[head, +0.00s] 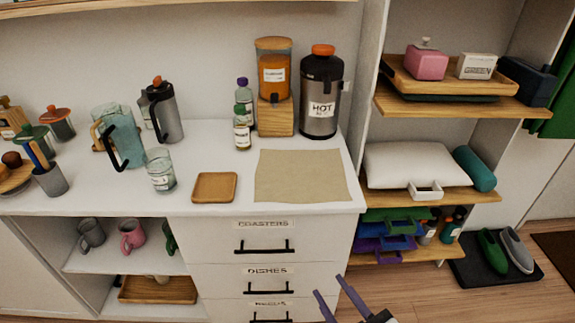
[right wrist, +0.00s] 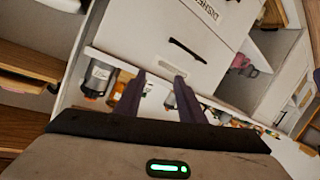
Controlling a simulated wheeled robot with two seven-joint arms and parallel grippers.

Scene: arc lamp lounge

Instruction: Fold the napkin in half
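A beige napkin (head: 301,176) lies flat and unfolded on the right part of the white counter top, close to its front edge. My right gripper (head: 332,297) is in front of the drawers, below the counter top and away from the napkin. Its two purple fingers are apart with nothing between them. The fingers also show in the right wrist view (right wrist: 160,84), pointing toward the drawer fronts. The napkin is not clear in the right wrist view. My left gripper is not in view.
A wooden coaster (head: 214,187) lies left of the napkin. The hot dispenser (head: 321,95), a juice dispenser (head: 274,80) and bottles (head: 243,120) stand behind it. A glass (head: 161,170) and a blue pitcher (head: 120,135) stand further left. Labelled drawers (head: 264,235) are below; open shelves (head: 462,105) are right.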

